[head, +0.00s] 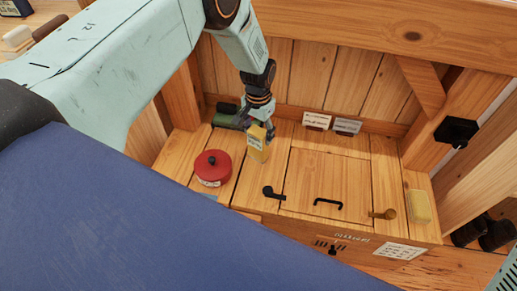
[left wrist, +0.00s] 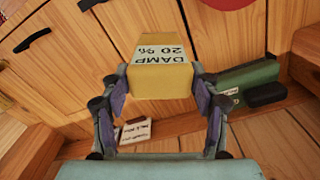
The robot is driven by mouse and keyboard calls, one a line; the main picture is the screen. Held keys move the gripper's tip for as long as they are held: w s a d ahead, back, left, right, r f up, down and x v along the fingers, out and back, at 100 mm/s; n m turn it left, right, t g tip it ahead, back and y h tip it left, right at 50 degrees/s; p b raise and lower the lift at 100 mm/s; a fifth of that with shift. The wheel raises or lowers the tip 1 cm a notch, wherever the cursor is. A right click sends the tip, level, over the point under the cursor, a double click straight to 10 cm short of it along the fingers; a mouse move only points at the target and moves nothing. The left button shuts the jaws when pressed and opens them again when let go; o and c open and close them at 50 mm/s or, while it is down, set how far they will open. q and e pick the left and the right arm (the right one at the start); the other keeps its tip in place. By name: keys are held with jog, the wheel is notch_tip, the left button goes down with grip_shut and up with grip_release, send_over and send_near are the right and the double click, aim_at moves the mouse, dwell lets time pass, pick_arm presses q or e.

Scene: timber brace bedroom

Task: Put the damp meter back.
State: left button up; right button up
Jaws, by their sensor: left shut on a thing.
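The yellow damp meter (head: 257,143) has a white label and is held upright over the wooden bench top in the head view. In the left wrist view the damp meter (left wrist: 162,72) shows the words "DAMP 20%". My left gripper (head: 262,126) is shut on it from above, and its two fingers (left wrist: 160,98) lie on either side of the yellow body. I cannot tell whether the meter's base touches the wood. My right gripper is not in view.
Two small cards (head: 317,120) lean at the back. Black handle (head: 328,203), black hook (head: 274,193), brass latch (head: 383,214) and pale yellow block (head: 419,206) occupy the front and right.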

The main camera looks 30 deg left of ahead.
aim_at(257, 150)
pick_arm(q)
jog(key=shift+s+d+f, duration=0.1)
jog(key=shift+d+f, duration=0.05)
jog(key=shift+f, duration=0.05)
jog(key=shift+d+f, duration=0.1)
jog(key=shift+d, duration=0.05)
notch_tip(257, 150, down, 4)
jog(key=shift+r+b, duration=0.1)
jog(key=shift+b, duration=0.75)
jog(key=shift+r, duration=0.15)
jog(key=o, duration=0.8)
jog(key=shift+f, duration=0.3)
jog(key=o, duration=0.5)
jog(key=shift+r, duration=0.1)
jog(key=shift+c, duration=0.2)
